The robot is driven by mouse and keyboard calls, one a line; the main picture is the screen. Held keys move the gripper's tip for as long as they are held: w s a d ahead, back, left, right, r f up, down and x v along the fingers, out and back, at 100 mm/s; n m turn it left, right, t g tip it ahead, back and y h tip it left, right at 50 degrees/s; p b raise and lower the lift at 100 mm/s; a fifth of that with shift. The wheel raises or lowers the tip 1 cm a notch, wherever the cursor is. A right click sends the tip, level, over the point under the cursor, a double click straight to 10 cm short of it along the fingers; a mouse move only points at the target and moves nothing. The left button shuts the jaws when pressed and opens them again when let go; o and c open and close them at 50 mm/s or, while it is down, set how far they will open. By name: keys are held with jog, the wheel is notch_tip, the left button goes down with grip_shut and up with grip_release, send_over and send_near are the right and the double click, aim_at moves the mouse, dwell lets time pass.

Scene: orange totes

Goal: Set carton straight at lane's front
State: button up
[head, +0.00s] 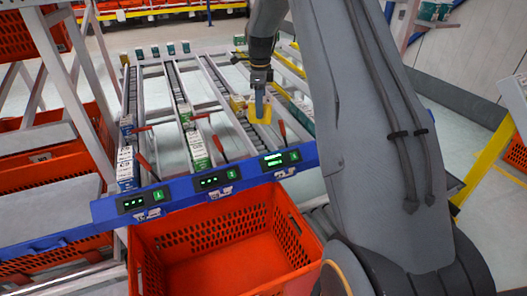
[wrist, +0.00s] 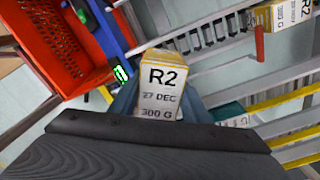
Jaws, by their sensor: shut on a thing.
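My gripper (head: 260,98) is shut on a yellow and white carton (head: 260,113), above the right-hand part of the rack. In the wrist view the held carton (wrist: 163,92) reads "R2, 27 DEC, 300 G" and sits between the blue fingers (wrist: 160,104), slightly tilted in the picture. Its lower end is hidden by my gripper body. A second yellow-banded carton (head: 237,103) stands just left of it; a matching one shows at the wrist view's upper right (wrist: 284,16). The lane's front is at the blue front rail (head: 205,181) with lit displays.
Blue-white cartons (head: 126,167) fill the left lane's front; green-white cartons (head: 198,150) stand in the middle lane. Red levers (head: 215,143) stick up between lanes. An orange tote (head: 220,212) sits before the rail. A teal carton (wrist: 231,114) is right of the held one.

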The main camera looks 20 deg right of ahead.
jog(key=n, duration=0.2)
jog(key=n+p, duration=0.1)
jog(key=n, duration=0.3)
jog(key=shift+s+f+p, duration=0.25)
jog(key=shift+f+p, duration=0.05)
jog(key=shift+f, duration=0.05)
jog(key=n, duration=0.2)
jog(key=n+p, duration=0.1)
jog(key=n, duration=0.3)
jog(key=shift+s+f, duration=0.3)
jog(key=shift+f, duration=0.1)
jog(key=n, duration=0.2)
jog(key=n+p, duration=0.1)
jog(key=n, duration=0.3)
jog(key=shift+s+f+n+p, duration=0.35)
jog(key=shift+f+n+p, duration=0.05)
jog(key=n, duration=0.3)
jog(key=n+p, duration=0.1)
jog(key=n, duration=0.1)
jog(key=shift+s+f, duration=0.3)
jog(key=shift+f, duration=0.1)
jog(key=shift+n, duration=0.3)
jog(key=shift+f+b, duration=1.6)
jog(key=shift+f, duration=2.3)
jog(key=o, duration=1.3)
